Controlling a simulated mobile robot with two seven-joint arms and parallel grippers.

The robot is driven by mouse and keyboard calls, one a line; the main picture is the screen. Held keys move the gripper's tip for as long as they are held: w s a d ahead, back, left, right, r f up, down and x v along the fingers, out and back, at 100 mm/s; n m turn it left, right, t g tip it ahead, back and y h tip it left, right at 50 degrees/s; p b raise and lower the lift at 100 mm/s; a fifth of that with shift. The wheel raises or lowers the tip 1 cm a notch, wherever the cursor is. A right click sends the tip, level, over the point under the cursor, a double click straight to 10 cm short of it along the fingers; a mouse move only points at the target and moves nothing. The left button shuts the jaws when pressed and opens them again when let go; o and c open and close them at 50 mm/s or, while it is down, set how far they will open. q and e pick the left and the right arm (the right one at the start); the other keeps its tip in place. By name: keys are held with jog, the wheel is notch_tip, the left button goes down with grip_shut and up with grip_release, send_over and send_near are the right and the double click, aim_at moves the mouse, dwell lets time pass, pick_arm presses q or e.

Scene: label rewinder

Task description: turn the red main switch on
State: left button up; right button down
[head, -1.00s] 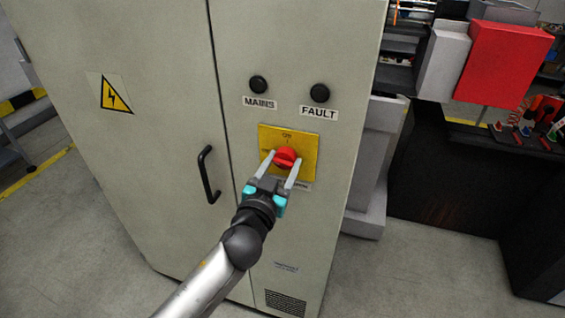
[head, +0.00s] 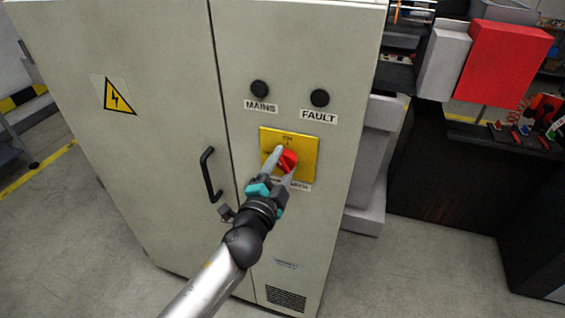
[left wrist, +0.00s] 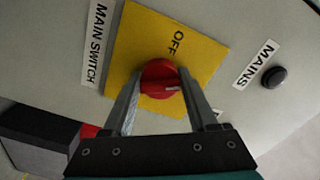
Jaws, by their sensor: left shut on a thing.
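The red main switch (head: 289,158) is a round knob on a yellow plate (head: 308,148) on the cabinet's right-hand front. My left gripper (head: 284,163) is shut on the knob, one finger on each side; its jaws and the knob look tilted in the head view. In the left wrist view the knob (left wrist: 160,76) sits between the fingers. Its white mark points to the right there, toward the MAINS side, and not at the printed OFF (left wrist: 177,42). My right gripper is not in view.
Black MAINS (head: 259,88) and FAULT (head: 320,97) lamps sit above the switch. A black door handle (head: 208,175) stands out left of my gripper. A red box (head: 505,62) and dark machinery stand to the right of the cabinet. Floor shows at left.

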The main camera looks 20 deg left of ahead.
pick_arm(q)
jog(key=m+p, duration=0.1)
jog(key=m, duration=0.4)
jog(key=shift+m, duration=0.4)
dwell(0.3)
jog(key=o, duration=1.4)
jog(key=shift+c, duration=0.2)
jog(key=s+b, duration=0.3)
jog(key=s, duration=1.2)
jog(key=shift+a, duration=0.3)
jog(key=shift+s, duration=0.1)
